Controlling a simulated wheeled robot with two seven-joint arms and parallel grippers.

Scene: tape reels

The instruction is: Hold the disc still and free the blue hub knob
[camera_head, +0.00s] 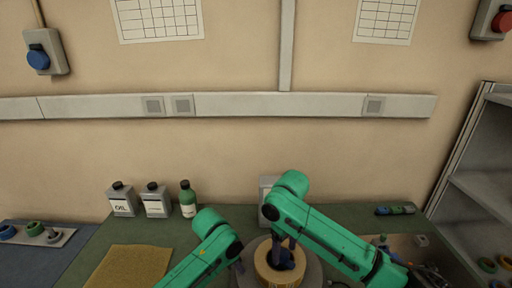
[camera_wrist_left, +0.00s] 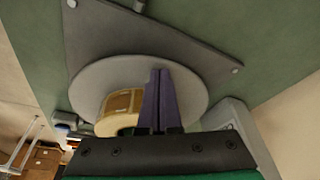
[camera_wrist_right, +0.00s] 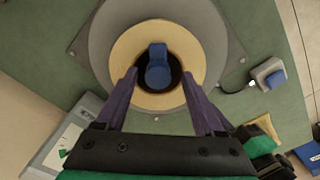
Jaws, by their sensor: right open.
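The grey disc (camera_head: 312,271) carries a tan tape reel (camera_head: 263,273); both show in the right wrist view, the disc (camera_wrist_right: 101,40) and the reel (camera_wrist_right: 124,50). The blue hub knob (camera_wrist_right: 158,66) stands in the reel's dark centre hole. My right gripper (camera_wrist_right: 159,76) is open, its purple fingers on either side of the knob and apart from it in that view. My left gripper (camera_wrist_left: 160,72) has its fingers together over the disc (camera_wrist_left: 195,90), beside the reel (camera_wrist_left: 122,104). Whether its tips touch the disc is unclear. The knob is hidden in the left wrist view.
A small box with a blue button (camera_wrist_right: 276,78) and a cable sits beside the disc's base plate. A tan mat (camera_head: 125,265) lies at the front left. Shelves (camera_head: 485,190) stand at the right.

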